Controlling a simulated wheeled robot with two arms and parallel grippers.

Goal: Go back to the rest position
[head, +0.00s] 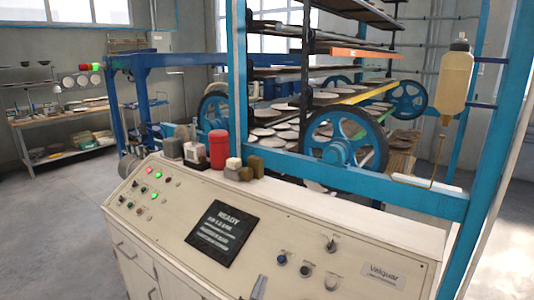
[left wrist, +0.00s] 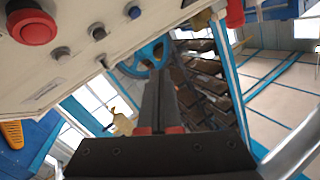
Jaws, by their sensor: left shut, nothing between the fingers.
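My left gripper (head: 258,288) shows only as a small grey tip at the bottom edge of the head view, in front of the control panel (head: 130,207). In the left wrist view the dark fingers of my left gripper (left wrist: 160,98) are together, with nothing between them. The sloping face of the panel (left wrist: 60,85) fills the upper left there, apart from the fingers. A red push button (left wrist: 31,24) and several knobs sit on it. My right gripper is in neither view.
The panel's screen (head: 224,232) reads READY. A red cylinder (head: 218,150) and small blocks stand on its top ledge. Behind is the blue-framed plate dryer with wheels (head: 345,145) and shelves of plates. A workbench (head: 65,115) stands far left, with open floor (head: 50,220) before it.

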